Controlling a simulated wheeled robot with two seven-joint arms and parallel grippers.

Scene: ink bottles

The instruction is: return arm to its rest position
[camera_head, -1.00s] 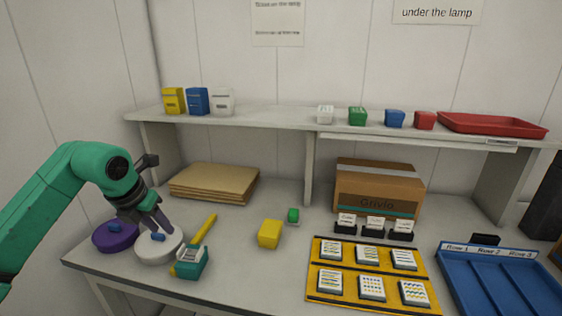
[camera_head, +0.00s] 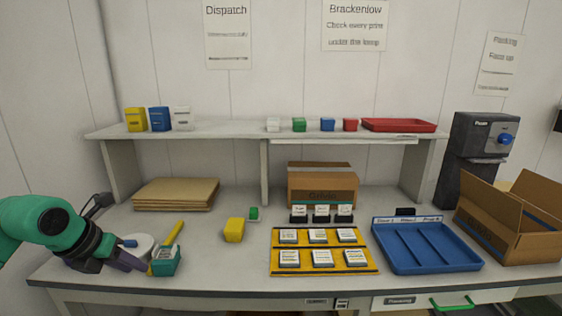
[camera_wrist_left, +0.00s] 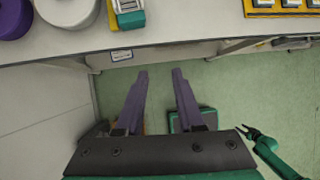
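My left gripper (camera_head: 132,260) is at the left front of the workbench in the head view, in front of a white round pad (camera_head: 145,244). In the left wrist view its two purple fingers (camera_wrist_left: 160,73) are apart with nothing between them, over the floor just off the bench's front edge. My green left arm comes in from the left. Another green arm of mine, with a small dark gripper (camera_wrist_left: 246,132), shows at the lower right of the left wrist view, too small to tell its opening. It is not in the head view.
A teal-and-white device (camera_head: 165,262) and a yellow stick (camera_head: 173,232) are close to the left gripper. A purple round pad (camera_wrist_left: 12,18) lies beside the white one. A yellow block (camera_head: 234,230), card tray (camera_head: 274,265) and blue tray (camera_head: 432,262) stand farther right.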

